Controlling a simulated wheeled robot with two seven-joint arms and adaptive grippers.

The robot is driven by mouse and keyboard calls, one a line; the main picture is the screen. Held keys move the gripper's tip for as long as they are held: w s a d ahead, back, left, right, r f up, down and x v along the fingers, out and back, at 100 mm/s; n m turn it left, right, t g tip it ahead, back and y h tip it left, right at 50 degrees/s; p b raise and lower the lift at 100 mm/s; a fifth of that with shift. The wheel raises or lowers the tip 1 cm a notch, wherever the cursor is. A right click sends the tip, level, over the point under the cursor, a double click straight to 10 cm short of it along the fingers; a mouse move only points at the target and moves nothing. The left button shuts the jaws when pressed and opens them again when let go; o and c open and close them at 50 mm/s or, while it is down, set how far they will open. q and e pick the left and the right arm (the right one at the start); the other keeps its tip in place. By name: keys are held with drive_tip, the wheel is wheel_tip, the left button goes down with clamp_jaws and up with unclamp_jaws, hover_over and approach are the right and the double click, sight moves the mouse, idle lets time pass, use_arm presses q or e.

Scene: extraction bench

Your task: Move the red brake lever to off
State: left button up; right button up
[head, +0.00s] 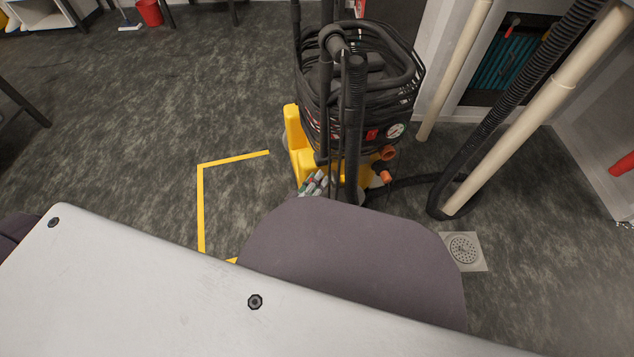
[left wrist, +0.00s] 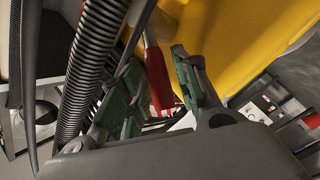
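The red brake lever (left wrist: 158,82) shows in the left wrist view, hanging on a pale stem beside the yellow base (left wrist: 235,40) of the machine. My left gripper (left wrist: 155,98) is open, with its green-padded fingers on either side of the red handle. The right-hand finger is close to the handle; whether it touches I cannot tell. In the head view my left gripper (head: 315,183) is small and low at the front of the yellow base (head: 298,150), partly hidden. The lever cannot be made out there. My right gripper is not in view.
Black hoses (head: 353,110) are coiled on and hang from the machine, close to the left gripper; a ribbed hose (left wrist: 88,70) also runs beside the fingers. Pale pipes (head: 530,110) and a floor drain (head: 463,250) are at right. Yellow tape (head: 201,205) marks clear floor at left.

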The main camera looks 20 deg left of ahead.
use_arm(q)
clamp_jaws()
idle(0.6)
